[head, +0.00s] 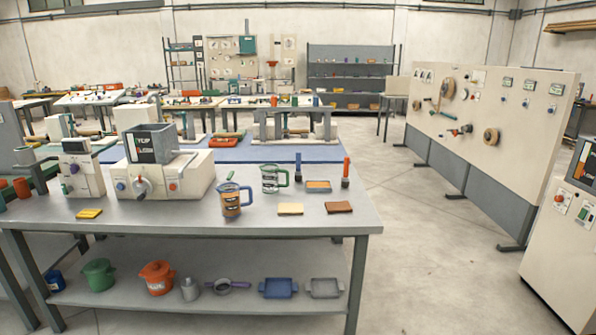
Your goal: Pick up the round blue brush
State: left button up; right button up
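Two small brush-like tools stand upright at the right back part of the grey workbench (262,221). One is dark blue (326,168) and looks like the blue brush; it is too small to tell whether its head is round. The other has an orange handle and a dark lower part (346,172), just to its right. Neither of my grippers is in view, and nothing in the frame touches the tools.
Near the tools are an orange-filled tray (318,186), a green-handled jug (270,179), a blue-handled jug (232,200), a yellow cloth (290,209) and a brown cloth (338,207). A cream machine (185,176) stands left. Open floor (440,240) lies right.

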aim_at(298, 173)
jog(key=z, duration=1)
jog(key=i+l+z, duration=0.25)
jog(key=i, duration=0.7)
jog(key=i+z, duration=0.2)
jog(key=i, duration=0.8)
jog(key=i+j+u, duration=0.2)
jog(key=i, duration=0.3)
jog(key=i+l+u, duration=0.1)
jog(key=i+u, duration=0.15)
jog(key=i, duration=0.2)
jog(key=i+u, duration=0.2)
jog(key=i, duration=0.3)
jog(key=i+l+u, duration=0.2)
jog(key=i, duration=0.25)
jog(key=i+l+u, duration=0.2)
jog(key=i, duration=0.3)
jog(key=i+j+z, duration=0.15)
jog(key=i, duration=1.85)
jog(key=i+u, duration=0.1)
jog(key=u, duration=0.85)
jog(key=i+l+u, duration=0.1)
jog(key=u, duration=0.35)
jog(key=l+u, duration=0.15)
jog(key=u, duration=0.35)
jog(key=i+l+u, duration=0.1)
jog(key=u, duration=0.35)
